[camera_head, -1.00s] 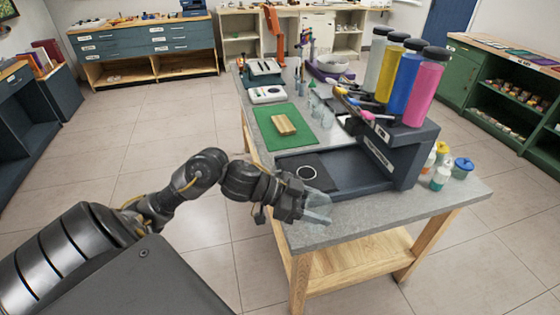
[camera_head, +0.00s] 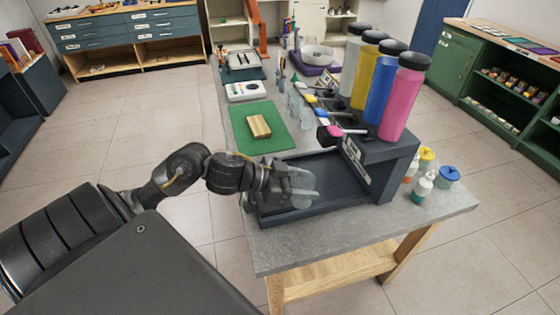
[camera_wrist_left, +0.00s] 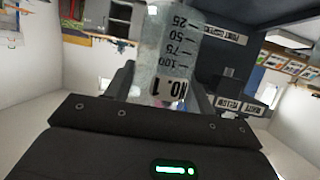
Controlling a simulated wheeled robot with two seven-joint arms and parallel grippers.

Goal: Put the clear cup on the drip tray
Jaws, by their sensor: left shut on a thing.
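The clear cup (camera_head: 304,193) is in the jaws of my left gripper (camera_head: 294,185), over the near left part of the dark drip tray (camera_head: 340,184). In the left wrist view the cup (camera_wrist_left: 165,62) shows its printed scale and the mark "NO. 1" between the fingers. My left gripper is shut on it. The gripper hides part of the tray, and I cannot tell whether the cup's base touches the tray. My right gripper is not in view.
The dispenser with several coloured bottles (camera_head: 400,97) rises behind and right of the tray. A green mat (camera_head: 275,139) with a wooden block (camera_head: 259,126) lies beyond. More clear cups (camera_head: 297,108) stand left of the dispenser. Small bottles (camera_head: 422,187) stand at the right.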

